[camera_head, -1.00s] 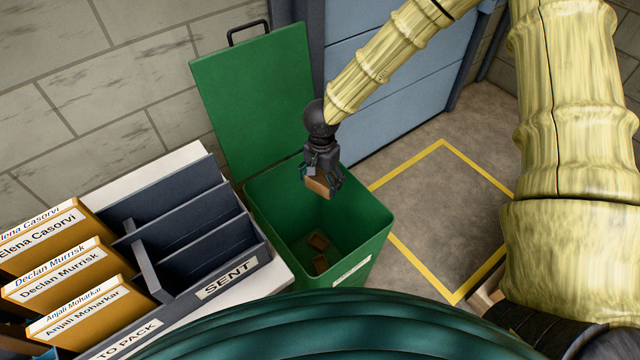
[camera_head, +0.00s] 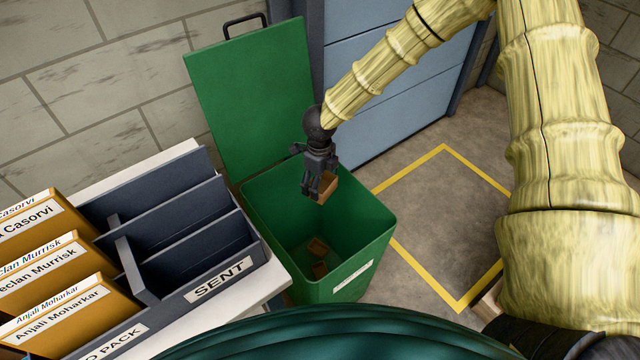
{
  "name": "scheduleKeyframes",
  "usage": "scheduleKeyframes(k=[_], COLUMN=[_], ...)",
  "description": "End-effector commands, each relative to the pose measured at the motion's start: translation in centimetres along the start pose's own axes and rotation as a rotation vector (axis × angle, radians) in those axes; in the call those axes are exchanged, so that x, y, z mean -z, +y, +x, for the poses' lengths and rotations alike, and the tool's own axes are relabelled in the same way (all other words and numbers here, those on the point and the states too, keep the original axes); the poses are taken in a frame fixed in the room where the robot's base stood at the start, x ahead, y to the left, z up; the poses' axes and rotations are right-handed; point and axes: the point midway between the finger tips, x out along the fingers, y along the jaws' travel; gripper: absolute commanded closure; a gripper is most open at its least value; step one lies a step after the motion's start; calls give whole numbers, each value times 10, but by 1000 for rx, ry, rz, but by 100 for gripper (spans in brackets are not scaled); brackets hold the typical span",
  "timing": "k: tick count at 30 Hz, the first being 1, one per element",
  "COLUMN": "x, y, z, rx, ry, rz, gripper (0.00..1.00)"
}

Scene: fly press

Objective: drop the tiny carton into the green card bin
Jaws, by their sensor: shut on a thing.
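A sorting rack (camera_head: 190,240) labelled SENT and TO PACK stands on a white table left of the bin, with several named orange folders (camera_head: 60,299). A blue shutter (camera_head: 375,80) is behind. Yellow lines (camera_head: 420,265) mark clear floor at right.

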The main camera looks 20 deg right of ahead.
Motion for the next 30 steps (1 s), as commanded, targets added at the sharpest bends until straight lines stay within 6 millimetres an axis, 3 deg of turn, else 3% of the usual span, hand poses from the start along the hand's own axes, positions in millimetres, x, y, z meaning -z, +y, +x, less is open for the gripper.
scheduleKeyframes(k=[11, 24, 30], x=[-1, -2, -2], y=[-1, -1, -2], z=[13, 56, 63], rx=[0, 0, 0], ry=[0, -1, -1], rz=[70, 68, 68], gripper=[39, 39, 39])
